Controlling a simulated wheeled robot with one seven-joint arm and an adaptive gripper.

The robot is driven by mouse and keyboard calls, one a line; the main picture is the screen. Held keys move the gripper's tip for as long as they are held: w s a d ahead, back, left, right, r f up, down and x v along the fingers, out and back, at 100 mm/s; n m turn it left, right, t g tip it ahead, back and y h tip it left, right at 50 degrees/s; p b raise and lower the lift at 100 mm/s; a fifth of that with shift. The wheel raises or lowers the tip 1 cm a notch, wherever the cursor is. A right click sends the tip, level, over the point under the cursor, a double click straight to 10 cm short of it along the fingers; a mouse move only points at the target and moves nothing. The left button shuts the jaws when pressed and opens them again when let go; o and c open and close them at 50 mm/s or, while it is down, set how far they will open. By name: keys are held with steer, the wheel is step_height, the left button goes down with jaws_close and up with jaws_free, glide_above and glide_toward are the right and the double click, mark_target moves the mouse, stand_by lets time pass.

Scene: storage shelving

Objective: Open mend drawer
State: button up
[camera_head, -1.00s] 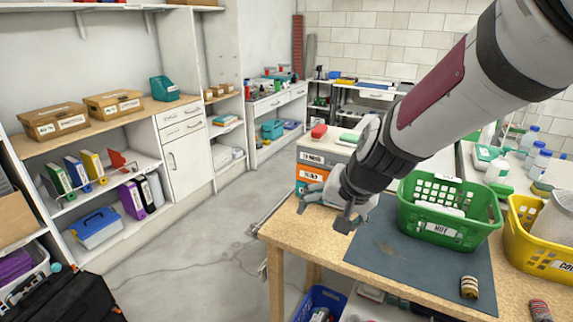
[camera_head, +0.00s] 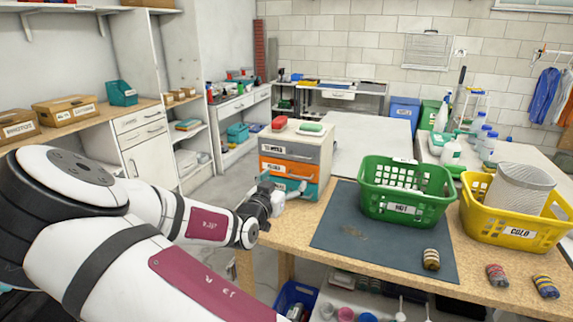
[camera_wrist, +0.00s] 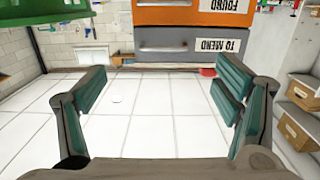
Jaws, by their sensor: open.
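The drawer unit (camera_head: 326,150) stands on the wooden table's far left corner. It has a grey top drawer (camera_head: 273,148), an orange one (camera_head: 293,170) and a teal one below. In the wrist view, which is upside down, the grey drawer (camera_wrist: 205,54) reads TO MEND and the orange drawer (camera_wrist: 200,18) reads FOUND. My gripper (camera_head: 290,192) is beside the unit's lower front in the head view. Its fingers (camera_wrist: 160,80) are spread and empty, apart from the handle.
A red item (camera_head: 279,123) and a green item (camera_head: 311,128) lie on top of the unit. A green HOT basket (camera_head: 405,209) stands on the grey mat (camera_head: 345,238), with a yellow COLD basket (camera_head: 520,238) to its right. Rolled cloths lie near the front. Floor is clear left of the unit.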

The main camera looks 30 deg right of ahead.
steer(key=r+x, duration=0.1)
steer(key=x, duration=1.2)
steer(key=shift+w+r+h, duration=0.3)
steer(key=shift+w+r, duration=0.1)
steer(key=shift+w, duration=0.1)
